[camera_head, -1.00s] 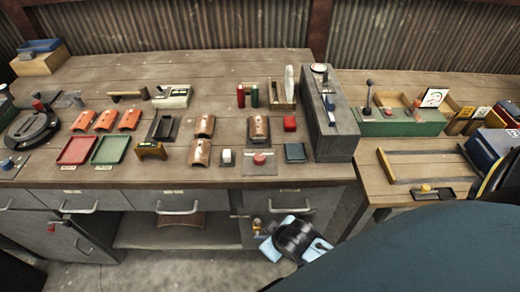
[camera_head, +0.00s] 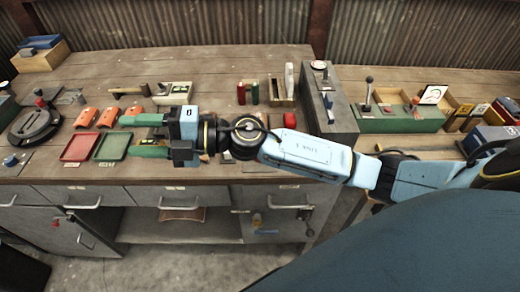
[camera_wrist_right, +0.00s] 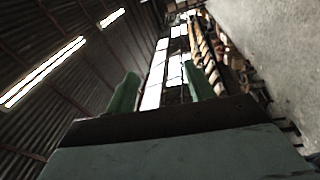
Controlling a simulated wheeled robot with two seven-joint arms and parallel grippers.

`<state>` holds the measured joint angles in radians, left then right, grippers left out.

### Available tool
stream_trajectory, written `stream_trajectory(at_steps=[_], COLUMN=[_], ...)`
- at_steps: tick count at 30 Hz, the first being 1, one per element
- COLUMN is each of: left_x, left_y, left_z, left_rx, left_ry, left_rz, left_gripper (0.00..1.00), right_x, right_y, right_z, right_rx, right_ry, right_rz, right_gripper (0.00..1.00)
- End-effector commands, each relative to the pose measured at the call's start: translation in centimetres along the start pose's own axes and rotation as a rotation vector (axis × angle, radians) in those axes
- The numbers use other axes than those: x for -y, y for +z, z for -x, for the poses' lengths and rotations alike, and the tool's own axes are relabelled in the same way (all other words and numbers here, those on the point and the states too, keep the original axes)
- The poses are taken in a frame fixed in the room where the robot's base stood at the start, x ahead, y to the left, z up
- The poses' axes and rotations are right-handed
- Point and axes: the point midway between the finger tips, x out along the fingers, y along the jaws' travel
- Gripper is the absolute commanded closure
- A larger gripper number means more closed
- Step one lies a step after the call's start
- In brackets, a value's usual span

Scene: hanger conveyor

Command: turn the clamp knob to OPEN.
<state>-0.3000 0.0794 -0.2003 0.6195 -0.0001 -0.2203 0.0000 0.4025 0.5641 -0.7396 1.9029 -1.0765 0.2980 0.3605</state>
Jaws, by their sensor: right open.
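I cannot tell for sure which part is the clamp knob, and no OPEN mark is readable. A small blue knob (camera_head: 10,161) sits on a grey plate at the bench's left edge. A red knob (camera_head: 39,102) stands by a round black fixture (camera_head: 35,124) at the left. My right gripper (camera_head: 148,136) is open and empty, reaching left over the bench, its green fingers just right of the green tray. In the right wrist view the open fingers (camera_wrist_right: 163,90) have nothing between them. My left gripper is not in view.
A red tray (camera_head: 77,147) and a green tray (camera_head: 114,146) lie left of my gripper, with orange curved pieces (camera_head: 97,117) behind. A tall grey block (camera_head: 332,110) stands at the right. My right arm hides the front middle of the bench.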

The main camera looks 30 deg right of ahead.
Motion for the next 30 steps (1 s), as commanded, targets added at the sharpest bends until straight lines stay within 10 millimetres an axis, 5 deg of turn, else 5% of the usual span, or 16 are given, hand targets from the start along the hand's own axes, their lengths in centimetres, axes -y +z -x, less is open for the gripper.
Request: stream_trajectory(at_steps=[5, 9, 15, 18, 23, 30], left_x=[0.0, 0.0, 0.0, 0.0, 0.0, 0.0], left_y=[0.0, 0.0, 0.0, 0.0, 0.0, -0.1], left_z=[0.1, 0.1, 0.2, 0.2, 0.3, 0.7], left_rx=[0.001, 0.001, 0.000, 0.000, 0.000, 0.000], left_ry=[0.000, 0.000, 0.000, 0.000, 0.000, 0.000], left_rz=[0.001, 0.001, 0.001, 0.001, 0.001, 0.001], left_gripper=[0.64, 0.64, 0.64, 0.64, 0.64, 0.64], right_x=[5.4, 8.4, 7.5, 6.3, 5.8, 9.4], right_y=[0.9, 5.7, 12.8, 14.6, 15.6, 15.8], right_z=[2.9, 9.5, 19.8, 23.0, 25.1, 25.5], right_rx=[-0.308, -0.418, -0.398, -0.367, -0.346, -0.349], right_ry=[-0.460, -0.900, -1.416, -1.565, -1.657, -1.659], right_rz=[0.293, 0.426, 0.462, 0.447, 0.430, 0.425], right_gripper=[0.46, 0.46, 0.46, 0.46, 0.46, 0.46])
